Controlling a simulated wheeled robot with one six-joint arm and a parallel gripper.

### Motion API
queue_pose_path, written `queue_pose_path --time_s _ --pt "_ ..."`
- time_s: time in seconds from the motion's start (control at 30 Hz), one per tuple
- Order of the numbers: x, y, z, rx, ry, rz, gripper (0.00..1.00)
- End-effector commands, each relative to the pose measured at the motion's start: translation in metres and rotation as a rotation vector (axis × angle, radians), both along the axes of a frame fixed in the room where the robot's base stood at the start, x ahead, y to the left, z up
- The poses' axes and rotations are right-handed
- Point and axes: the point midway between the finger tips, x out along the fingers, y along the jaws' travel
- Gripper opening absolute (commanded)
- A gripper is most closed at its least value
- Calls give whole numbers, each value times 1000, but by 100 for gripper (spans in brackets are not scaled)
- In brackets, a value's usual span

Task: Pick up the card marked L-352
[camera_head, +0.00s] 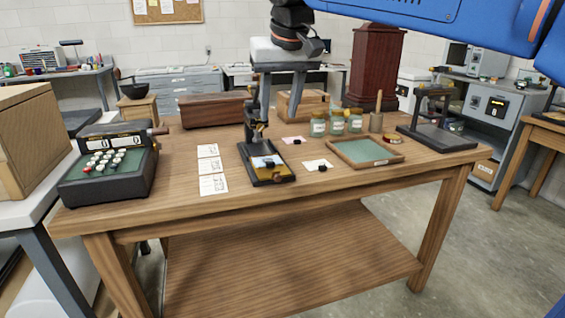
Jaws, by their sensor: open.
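Three white cards with dark print lie in a column on the wooden table: a far card (207,150), a middle card (210,165) and a near card (213,184). The print is too small to read, so I cannot tell which card is L-352. My gripper (281,98) is open and points down above the back middle of the table, right of the card column. I see no card between its fingers.
A black stand (267,165) stands just right of the card column. A keyed machine (110,165) is at the left. Jars (337,123), a green-lined tray (365,151) and a dark stand (438,137) are at the right. The table's front strip (300,198) is clear.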

Motion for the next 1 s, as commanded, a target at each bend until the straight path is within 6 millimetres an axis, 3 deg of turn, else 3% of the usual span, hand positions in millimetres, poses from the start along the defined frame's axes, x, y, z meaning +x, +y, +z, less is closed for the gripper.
queue_pose_path --time_s 0.17,0.7,1.0 --pt "6 7 -8 -1 1 4 41" --pt "39 16 -94 -1 3 3 41" --pt "47 18 -112 1 0 4 41"
